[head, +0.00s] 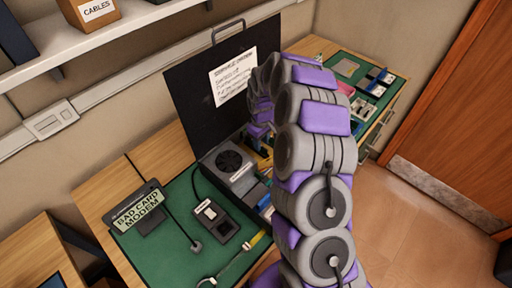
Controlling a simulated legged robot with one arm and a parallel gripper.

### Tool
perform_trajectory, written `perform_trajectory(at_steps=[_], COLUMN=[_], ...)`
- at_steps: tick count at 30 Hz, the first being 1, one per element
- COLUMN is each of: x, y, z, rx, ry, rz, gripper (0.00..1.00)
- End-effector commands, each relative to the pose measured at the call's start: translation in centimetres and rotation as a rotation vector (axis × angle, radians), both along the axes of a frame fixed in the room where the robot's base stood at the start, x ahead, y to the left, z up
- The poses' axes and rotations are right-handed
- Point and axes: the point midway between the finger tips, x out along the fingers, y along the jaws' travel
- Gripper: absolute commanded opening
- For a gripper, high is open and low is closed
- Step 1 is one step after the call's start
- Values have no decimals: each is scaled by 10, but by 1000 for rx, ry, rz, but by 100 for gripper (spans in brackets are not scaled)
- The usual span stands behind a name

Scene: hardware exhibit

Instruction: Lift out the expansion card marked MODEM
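A green sign reading "BAD CARD MODEM" (139,207) stands at the left of the green mat. An open computer case with a fan (229,161) sits on the mat in front of a black upright panel. Grey and blue parts (256,192) show at the right of the fan, partly behind my arm. I cannot make out a card marked MODEM. My arm arches over the case and bends down behind its own links. The end of my arm, with my gripper (262,135), is mostly hidden near the case's back right; its fingers cannot be made out.
A black panel (190,88) with a paper note (232,78) rises behind the case. A small black device (214,219), a cable and a yellow-handled tool (256,239) lie on the green mat (176,258). A second mat with parts (347,68) is at the back right.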

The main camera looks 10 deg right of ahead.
Motion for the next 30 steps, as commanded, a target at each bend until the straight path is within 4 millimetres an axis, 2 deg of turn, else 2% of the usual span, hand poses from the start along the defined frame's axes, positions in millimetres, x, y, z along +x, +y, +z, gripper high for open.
perform_trajectory(at_steps=[1, 6, 14, 26, 30], x=[-1, -1, -1, 0, -1], y=[0, -1, -1, -1, -1], z=[-11, -35, -37, -37, -37], rx=[0, -1, 0, 0, 0], ry=[3, 1, -1, -1, -1], rz=[0, 0, 0, 0, 0], gripper=[37, 37, 37, 1, 0])
